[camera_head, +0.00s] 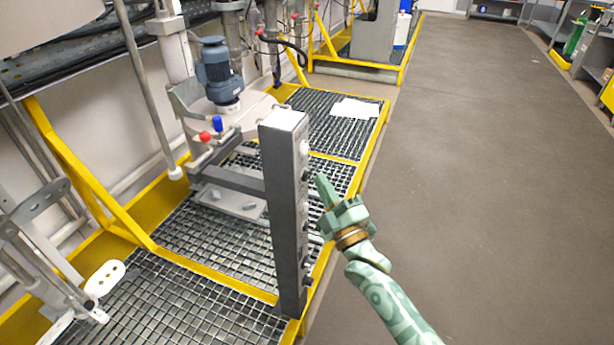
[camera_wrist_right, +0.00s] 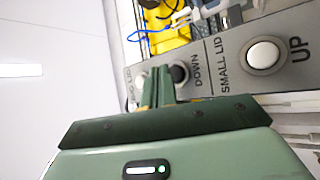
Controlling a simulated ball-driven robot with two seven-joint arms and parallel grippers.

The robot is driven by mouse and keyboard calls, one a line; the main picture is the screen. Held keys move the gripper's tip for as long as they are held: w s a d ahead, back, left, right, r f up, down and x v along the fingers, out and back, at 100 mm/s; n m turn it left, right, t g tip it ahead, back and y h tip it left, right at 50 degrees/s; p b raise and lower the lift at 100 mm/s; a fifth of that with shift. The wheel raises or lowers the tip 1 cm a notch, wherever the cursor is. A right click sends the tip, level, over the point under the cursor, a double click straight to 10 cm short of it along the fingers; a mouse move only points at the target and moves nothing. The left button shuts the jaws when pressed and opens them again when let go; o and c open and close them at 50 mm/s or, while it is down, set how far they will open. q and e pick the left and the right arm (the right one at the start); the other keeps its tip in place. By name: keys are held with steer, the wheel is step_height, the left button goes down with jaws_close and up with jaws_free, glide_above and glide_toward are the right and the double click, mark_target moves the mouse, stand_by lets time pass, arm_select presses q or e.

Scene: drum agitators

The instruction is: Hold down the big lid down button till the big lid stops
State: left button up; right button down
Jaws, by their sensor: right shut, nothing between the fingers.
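A grey control post (camera_head: 286,200) stands upright, with buttons down its right face. In the right wrist view its panel (camera_wrist_right: 225,60) carries the labels DOWN, SMALL LID and UP. A black button (camera_wrist_right: 180,73) sits beside DOWN; the heading it belongs to is mostly hidden. A white button (camera_wrist_right: 263,55) sits beside UP. Another pale button shows partly left of the black one. My right gripper (camera_head: 319,178) is shut and empty, its fingertips (camera_wrist_right: 162,72) close to the post's upper buttons. Whether they touch a button, I cannot tell. My left gripper is not in view.
A blue motor (camera_head: 218,72) stands on a pale lid-like machine part behind the post. Yellow rails (camera_head: 375,135) edge the grating (camera_head: 190,300) around the post. White sheets (camera_head: 355,109) lie on the far grating. Grey floor (camera_head: 470,150) is open on the right.

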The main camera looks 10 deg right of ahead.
steer(key=shift+w+a, duration=0.1)
steer(key=shift+a, duration=0.05)
steer(key=shift+w+a, duration=0.15)
steer(key=shift+a, duration=0.1)
steer(key=shift+w+a, duration=0.25)
steer(key=shift+a, duration=0.2)
stand_by(2.2)
steer(key=shift+s+d+r, duration=0.1)
steer(key=shift+d, duration=0.1)
stand_by(2.9)
steer(key=shift+s+d, duration=0.4)
steer(key=shift+d, duration=0.2)
steer(key=shift+d, duration=0.1)
steer(key=shift+s+d+p, duration=0.55)
steer(key=shift+s+d, duration=0.15)
steer(key=shift+d, duration=0.3)
steer(key=shift+s+d+p, duration=0.5)
steer(key=shift+s+d, duration=0.2)
steer(key=shift+d, duration=0.3)
